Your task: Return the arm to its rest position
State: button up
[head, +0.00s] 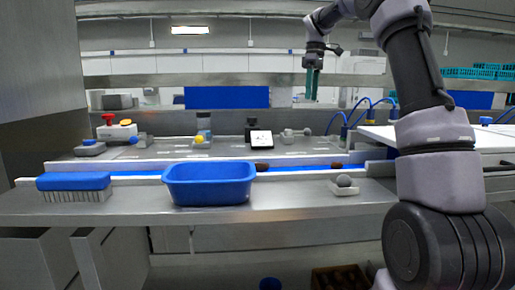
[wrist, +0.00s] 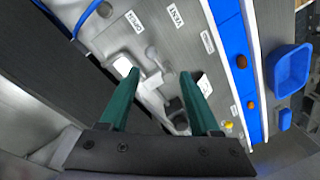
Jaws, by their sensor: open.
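My gripper (head: 312,84) hangs high above the back of the steel bench in the head view, pointing down, well clear of everything. In the wrist view its two green fingers (wrist: 158,95) are spread apart with nothing between them. My arm rises at the right of the head view and bends left over the bench.
A blue tub (head: 209,186) and a blue brush (head: 74,187) stand on the front ledge. Brown dates (head: 262,167) lie on the blue belt (head: 290,168). Blue hoses (head: 352,112) rise near my arm.

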jog(key=s+a+r+m+t, duration=0.15)
jog(key=s+m, duration=0.25)
jog(key=s, duration=0.6)
jog(key=s+r+m+t, duration=0.2)
jog(key=s+m+t, duration=0.1)
jog(key=s, duration=0.7)
jog(key=s+f+m+t, duration=0.2)
jog(key=s+f+m, duration=0.1)
jog(key=s, duration=0.3)
jog(key=s+f+m+t+y, duration=0.1)
jog(key=s+f+m+t, duration=0.1)
jog(key=s+f+m, duration=0.2)
jog(key=s+f, duration=0.1)
jog(key=s, duration=0.2)
jog(key=shift+a+m, duration=0.3)
